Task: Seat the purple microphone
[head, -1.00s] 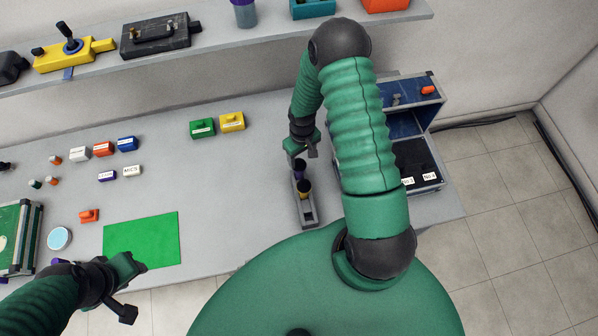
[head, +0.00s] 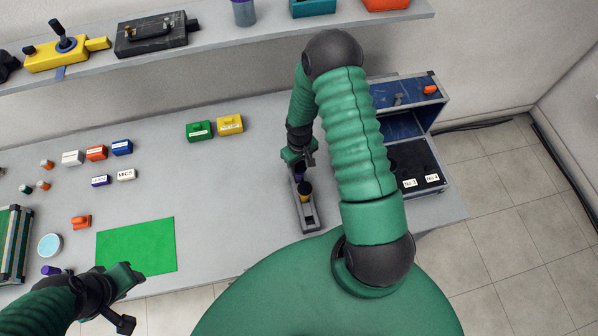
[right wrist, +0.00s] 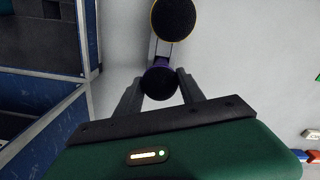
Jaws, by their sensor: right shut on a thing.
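The purple microphone (right wrist: 160,80) has a dark round head and a purple collar, and stands at the far end of a grey holder (head: 309,222). My right gripper (head: 301,164) is over that end of the holder. In the right wrist view its two fingers (right wrist: 160,91) are shut on the purple microphone, one on each side. The gripper hides most of the microphone in the head view, and its lower end is hidden. A yellow-collared microphone (head: 304,191) stands beside it in the holder. My left gripper (head: 126,288) is near the green mat; its fingers are unclear.
A blue case (head: 408,115) with dark trays stands right of the holder, behind my right arm. The tabletop just left of the holder is clear.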

